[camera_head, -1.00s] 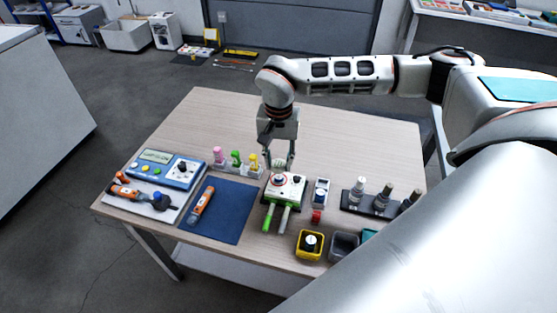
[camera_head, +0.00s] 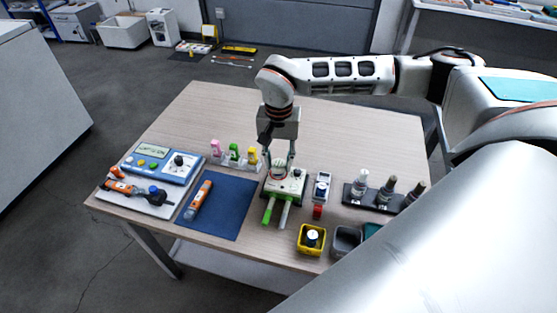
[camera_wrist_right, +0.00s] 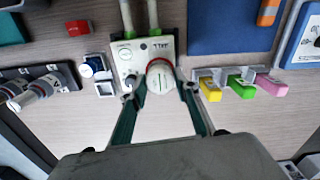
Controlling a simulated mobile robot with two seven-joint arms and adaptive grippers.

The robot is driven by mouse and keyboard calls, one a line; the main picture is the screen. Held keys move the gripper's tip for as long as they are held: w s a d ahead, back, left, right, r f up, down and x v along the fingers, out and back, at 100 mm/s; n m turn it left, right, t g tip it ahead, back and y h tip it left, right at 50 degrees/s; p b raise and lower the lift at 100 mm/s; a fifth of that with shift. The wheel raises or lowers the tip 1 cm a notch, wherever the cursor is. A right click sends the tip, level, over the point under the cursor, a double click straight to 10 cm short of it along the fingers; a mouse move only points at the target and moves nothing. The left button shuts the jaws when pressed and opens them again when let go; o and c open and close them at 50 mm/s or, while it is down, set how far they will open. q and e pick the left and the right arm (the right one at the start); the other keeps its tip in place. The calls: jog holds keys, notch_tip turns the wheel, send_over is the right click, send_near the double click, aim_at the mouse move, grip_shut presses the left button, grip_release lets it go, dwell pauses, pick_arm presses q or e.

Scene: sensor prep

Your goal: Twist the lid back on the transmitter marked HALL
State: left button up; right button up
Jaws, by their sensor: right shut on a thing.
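The transmitter (camera_head: 290,187) is a white box with green-and-grey sticks at its front, standing right of the blue mat. In the right wrist view its label HALL shows upside down on the white top (camera_wrist_right: 142,46). A round pale lid with a red rim and a green line (camera_wrist_right: 160,76) is at the box's near edge in that view; it also shows in the head view (camera_head: 278,168). My right gripper (camera_head: 280,172) is shut on the lid, with a finger on either side. I cannot tell whether the lid is seated or slightly raised. My left gripper is not in view.
Pink, green and yellow pieces stand in a holder (camera_wrist_right: 238,82) close beside the transmitter. On the other side are a small blue-and-white device (camera_head: 321,186) and a bottle rack (camera_head: 372,204). A yellow cup (camera_head: 311,239) stands in front. The table's back (camera_head: 350,125) is clear.

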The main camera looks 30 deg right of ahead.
jog(key=shift+p, duration=0.7)
dwell(0.8)
jog(key=shift+f, duration=1.15)
dwell(1.7)
jog(key=o, duration=1.1)
jog(key=shift+r+p, duration=0.65)
jog(key=shift+p, duration=0.05)
jog(key=shift+r+p, duration=0.35)
jog(key=shift+r, duration=0.05)
jog(key=shift+r+p, duration=2.4)
jog(key=shift+r, duration=0.2)
